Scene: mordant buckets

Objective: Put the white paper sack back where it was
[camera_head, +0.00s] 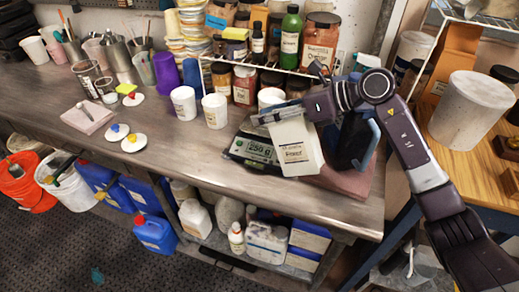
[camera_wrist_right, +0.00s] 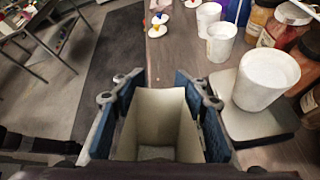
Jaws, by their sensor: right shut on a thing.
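The white paper sack (camera_head: 297,153) has a printed label on its front and is tilted a little. My right gripper (camera_head: 302,122) is shut on it near its top, at the front right of the scale. In the right wrist view the sack (camera_wrist_right: 158,105) is open at the top, with a blue finger pad of the right gripper (camera_wrist_right: 160,90) on each side. I cannot tell whether its bottom touches the bench. My left gripper is not in view.
Two white cups (camera_head: 215,111) stand left of the scale. Jars and bottles (camera_head: 320,40) crowd a wire rack behind it. A reddish board (camera_head: 345,182) lies to the right.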

